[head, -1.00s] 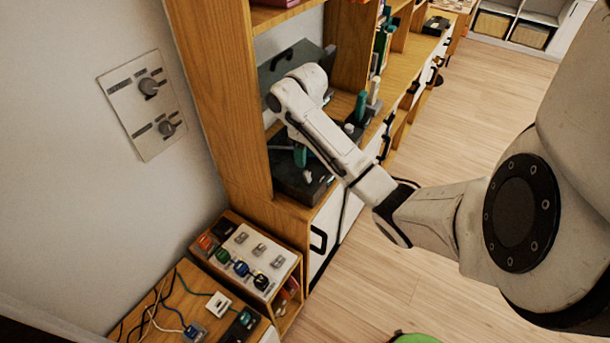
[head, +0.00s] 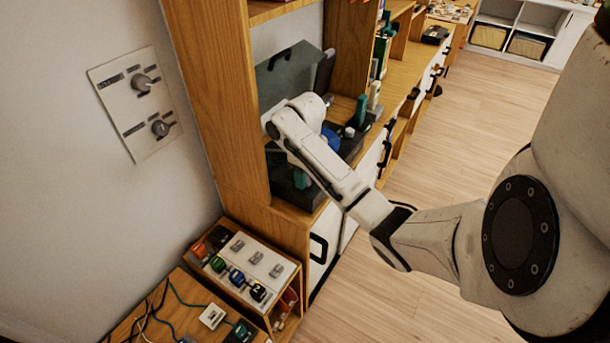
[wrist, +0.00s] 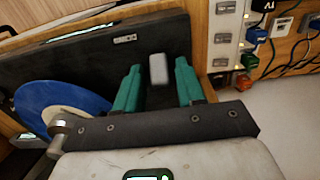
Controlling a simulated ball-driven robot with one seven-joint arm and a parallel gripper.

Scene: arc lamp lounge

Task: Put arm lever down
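A dark record player (head: 287,190) sits on a shelf of the wooden unit, with its dark lid (head: 286,76) raised. Its blue disc (head: 331,138) shows past my arm; the wrist view shows the disc (wrist: 62,98) at the left, with a pale centre. A small grey block, apparently the arm lever (wrist: 158,69), stands on the dark deck (wrist: 80,62). My gripper (wrist: 158,84) has two teal fingers spread apart, one on each side of the block, with gaps on both sides. In the head view my gripper (head: 302,180) is mostly hidden by my forearm.
The unit's wooden upright (head: 215,100) stands close left of the player. A low box with switches and coloured plugs (head: 250,262) and a table with cables (head: 165,315) are below. A wall panel with two knobs (head: 138,100) is at left. Floor at right is clear.

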